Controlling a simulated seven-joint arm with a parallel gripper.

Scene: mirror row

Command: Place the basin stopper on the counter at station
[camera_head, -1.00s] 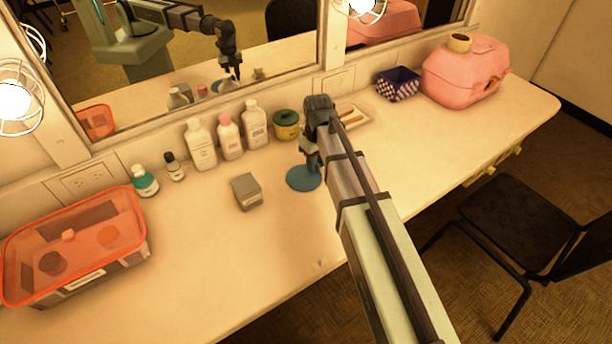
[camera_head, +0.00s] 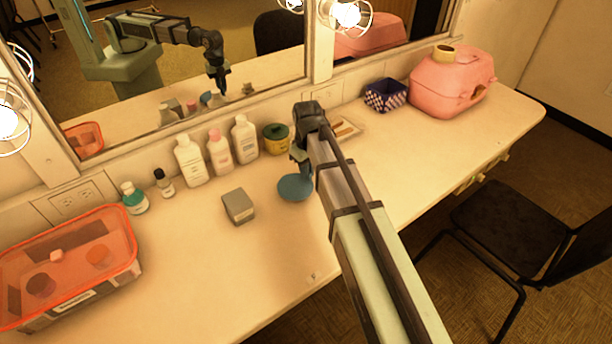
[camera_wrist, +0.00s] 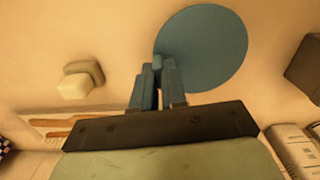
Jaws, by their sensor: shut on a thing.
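The basin stopper is a flat blue disc (camera_head: 295,188), seen just left of my gripper. In the wrist view the disc (camera_wrist: 205,45) is large, and its lower left edge is at my fingertips. My gripper (camera_head: 299,168) points down over the middle of the counter (camera_head: 205,260). In the wrist view its blue fingers (camera_wrist: 160,82) are closed on a small blue part at the disc's edge. The disc appears level and a little above the counter. The exact gap beneath it cannot be told.
A grey box (camera_head: 238,206) stands left of the disc. White bottles (camera_head: 190,160) and a yellow tin (camera_head: 276,138) line the mirror side. A small pale block (camera_wrist: 82,80) shows in the wrist view. An orange-lidded bin (camera_head: 65,265) is far left. The front counter is clear.

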